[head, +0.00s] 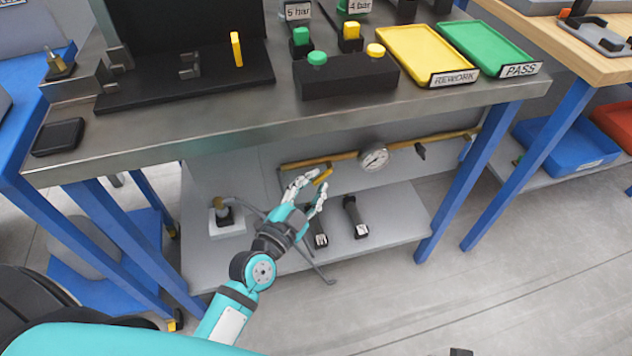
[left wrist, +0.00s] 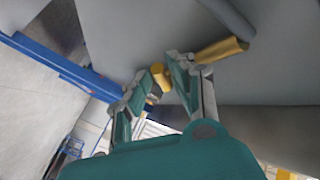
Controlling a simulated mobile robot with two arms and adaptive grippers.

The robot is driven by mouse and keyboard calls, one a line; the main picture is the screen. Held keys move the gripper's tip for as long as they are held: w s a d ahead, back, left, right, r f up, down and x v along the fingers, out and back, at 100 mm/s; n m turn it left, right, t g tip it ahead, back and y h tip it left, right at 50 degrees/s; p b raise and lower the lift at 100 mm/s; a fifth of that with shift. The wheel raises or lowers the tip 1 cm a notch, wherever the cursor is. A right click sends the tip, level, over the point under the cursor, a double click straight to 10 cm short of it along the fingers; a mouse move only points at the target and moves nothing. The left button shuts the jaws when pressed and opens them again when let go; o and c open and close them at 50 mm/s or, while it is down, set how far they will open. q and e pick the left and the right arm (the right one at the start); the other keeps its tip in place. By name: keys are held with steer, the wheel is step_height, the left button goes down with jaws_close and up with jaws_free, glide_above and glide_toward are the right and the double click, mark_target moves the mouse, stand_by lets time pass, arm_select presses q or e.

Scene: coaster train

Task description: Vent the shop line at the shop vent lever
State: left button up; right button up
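A brass pipe (head: 335,158) with a round gauge (head: 375,158) runs under the bench along the back panel. A yellow lever-like piece (head: 323,175) hangs by the pipe, near my left gripper (head: 310,190). A dark handle (head: 420,151) and a blue one (head: 466,148) sit further right on the pipe; no label shows which is the vent lever. My left gripper is open. In the left wrist view, a yellow end (left wrist: 159,76) shows between its fingertips; I cannot tell if they touch it. My right gripper is not in view.
The grey lower shelf (head: 385,228) holds two dark tool-like objects and a small fitting on a white block (head: 227,222). Blue legs (head: 470,180) stand at both sides. The floor in front is clear.

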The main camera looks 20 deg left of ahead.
arm_select(q)
steer(key=shift+w+d, duration=0.1)
steer(key=shift+w, duration=0.45)
jaws_close()
